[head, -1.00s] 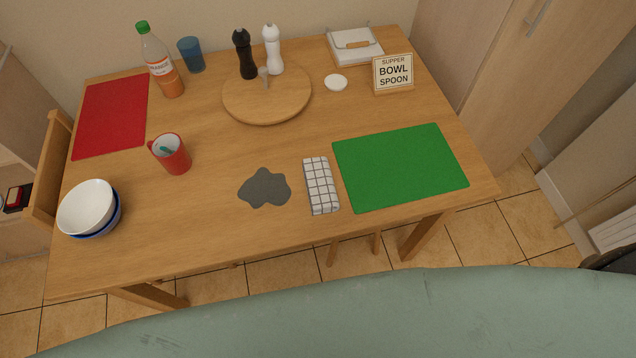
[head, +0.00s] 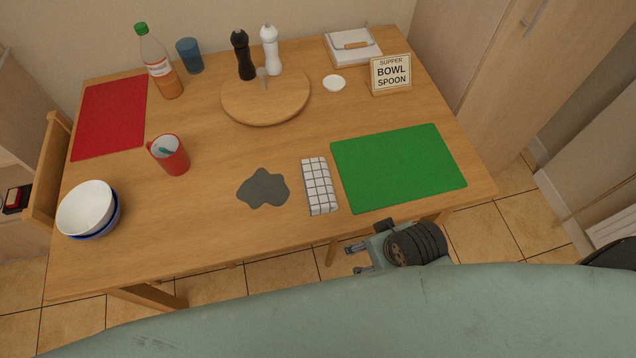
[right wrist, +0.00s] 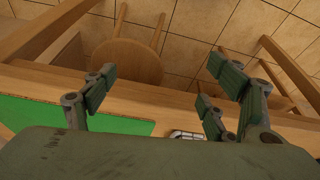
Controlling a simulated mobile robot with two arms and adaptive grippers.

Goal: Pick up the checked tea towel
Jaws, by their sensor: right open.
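The checked tea towel (head: 319,186), white with dark lines, lies folded in a long narrow shape on the wooden table, just left of the green mat. My right gripper (head: 354,259) is open and empty, off the table's front edge, below and a little right of the towel in the head view. In the right wrist view its fingers (right wrist: 155,100) are spread apart, and a small part of the towel (right wrist: 188,134) shows at the lower edge. My left gripper is not in view.
A dark grey spill-like patch (head: 263,189) lies left of the towel. The green mat (head: 398,167) lies to its right. A red mug (head: 171,158) and stacked bowls (head: 87,208) stand further left. A stool (right wrist: 122,62) stands by the table in the right wrist view.

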